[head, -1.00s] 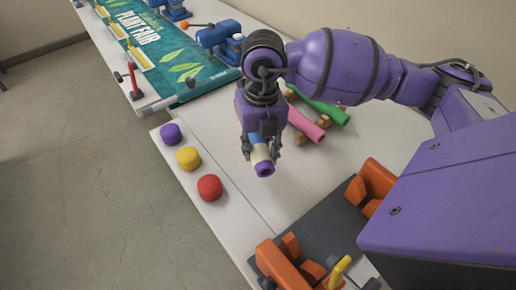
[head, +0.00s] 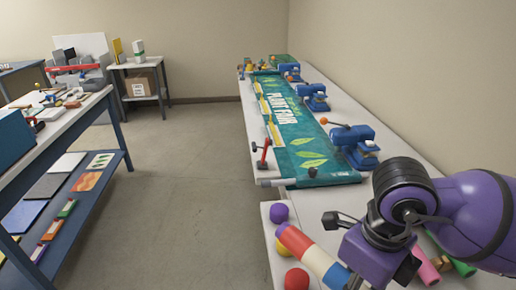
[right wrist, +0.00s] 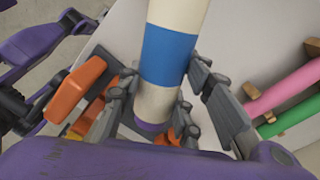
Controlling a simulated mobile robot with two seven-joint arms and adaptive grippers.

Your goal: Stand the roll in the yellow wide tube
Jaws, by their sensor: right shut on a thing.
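In the right wrist view the roll (right wrist: 168,52) runs out of the top of the picture, with a purple end low down. My right gripper (right wrist: 166,78) is shut on the roll around its blue band. In the head view its fingertips are cut off or hidden.
Pink (right wrist: 285,90) and green tubes lie on a rack. A banner table (head: 305,140) runs back right. The floor between benches is clear.

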